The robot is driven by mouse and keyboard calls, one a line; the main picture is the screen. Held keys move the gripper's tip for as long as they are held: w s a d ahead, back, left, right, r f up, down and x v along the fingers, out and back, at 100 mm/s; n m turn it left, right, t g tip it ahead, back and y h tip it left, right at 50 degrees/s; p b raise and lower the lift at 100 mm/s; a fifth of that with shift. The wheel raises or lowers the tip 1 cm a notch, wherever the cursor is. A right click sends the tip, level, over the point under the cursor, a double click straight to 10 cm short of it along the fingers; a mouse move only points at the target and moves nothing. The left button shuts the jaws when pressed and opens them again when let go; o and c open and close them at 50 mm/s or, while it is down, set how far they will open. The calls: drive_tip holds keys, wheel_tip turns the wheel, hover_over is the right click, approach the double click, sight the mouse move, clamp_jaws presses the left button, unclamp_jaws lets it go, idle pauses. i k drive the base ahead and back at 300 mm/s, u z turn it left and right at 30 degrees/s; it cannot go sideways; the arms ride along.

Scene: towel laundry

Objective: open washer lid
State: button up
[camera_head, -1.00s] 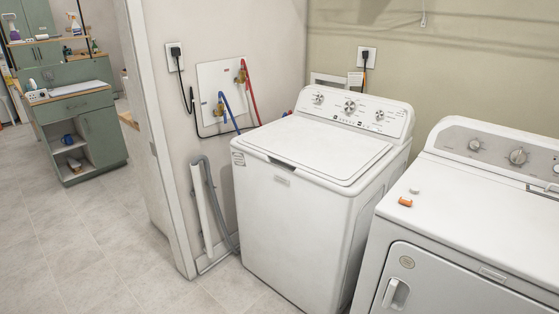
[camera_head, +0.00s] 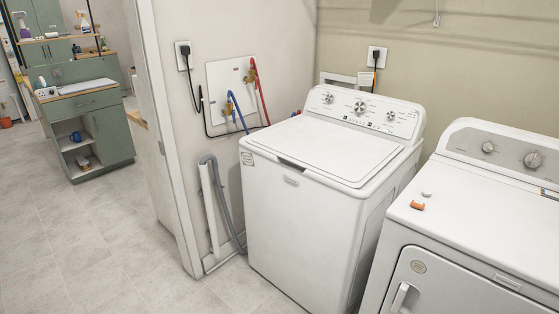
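The white top-loading washer (camera_head: 300,225) stands in the corner, right of the middle of the picture. Its lid (camera_head: 325,150) lies flat and closed on top, with a dark recess at the lid's front edge. The control panel (camera_head: 365,109) with several knobs rises behind the lid. My gripper is not in view, and no part of my arm shows.
A white dryer (camera_head: 465,230) stands close on the right, with a small orange item (camera_head: 417,205) on top. A grey drain hose (camera_head: 222,200) and a wall edge (camera_head: 172,150) lie left of the washer. The tiled floor (camera_head: 100,240) at left is clear. Green cabinets (camera_head: 92,130) stand farther back.

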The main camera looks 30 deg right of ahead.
sight(349, 158)
drive_tip(key=u, duration=0.05)
drive_tip(key=i, duration=0.95)
drive_tip(key=z, duration=0.05)
